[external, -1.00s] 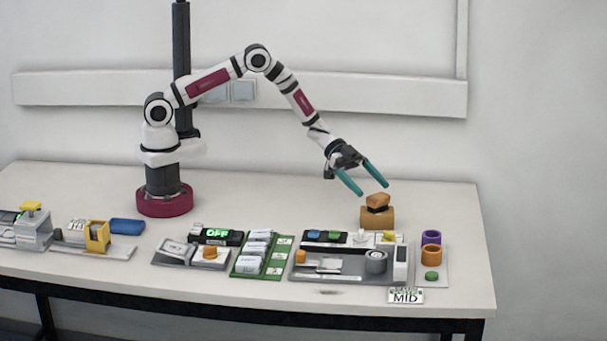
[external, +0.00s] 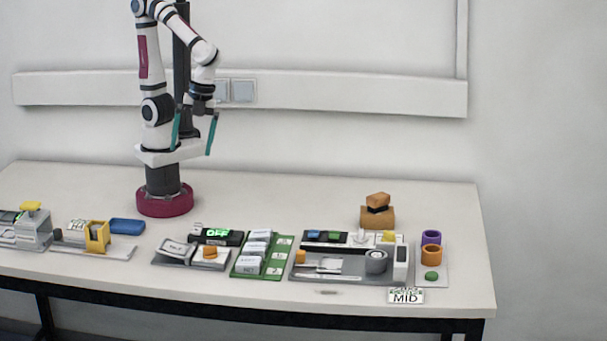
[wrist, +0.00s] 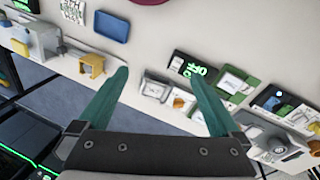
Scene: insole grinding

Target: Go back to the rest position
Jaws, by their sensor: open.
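My gripper (external: 193,145) has two teal fingers, set apart with nothing between them. It hangs fingers down, high above the table and close in front of my arm's own column. In the wrist view my gripper (wrist: 165,90) is also open and empty, with the table below it. No object is held or touched.
An orange-brown block (external: 378,218) stands at the table's back right. Along the front are a grey station (external: 330,273), a green tray (external: 272,268), a display reading OFF (external: 217,235), purple and orange rings (external: 431,255) and a blue tray (external: 127,226). The table's back middle is clear.

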